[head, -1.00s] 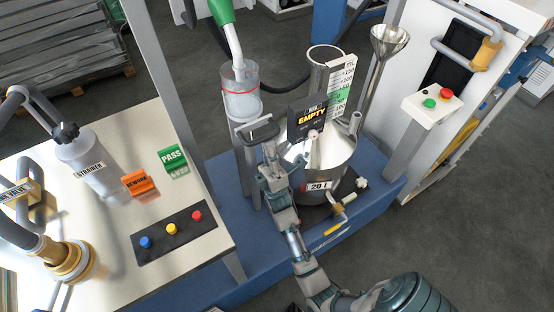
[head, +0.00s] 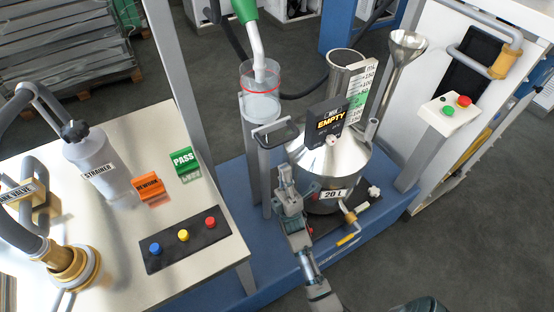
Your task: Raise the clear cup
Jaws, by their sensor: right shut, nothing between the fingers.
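The clear cup (head: 260,108) with a red ring stands upright on a grey post at the centre, below a green nozzle (head: 244,10). The white spout (head: 259,58) of the nozzle reaches down into the cup's mouth. A dark grey handle (head: 277,132) sticks out just below the cup. My right gripper (head: 286,170) is below and a little right of this handle, apart from it, shut and empty. It is in front of the steel vessel (head: 332,158). My left gripper is not in view.
The vessel carries an EMPTY sign (head: 332,120) and a 20 L label. A steel funnel (head: 408,42) stands at right, beside a button box (head: 449,112). The white table (head: 110,225) at left holds a strainer bottle (head: 96,165), a button panel (head: 185,238) and PASS and REWORK signs.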

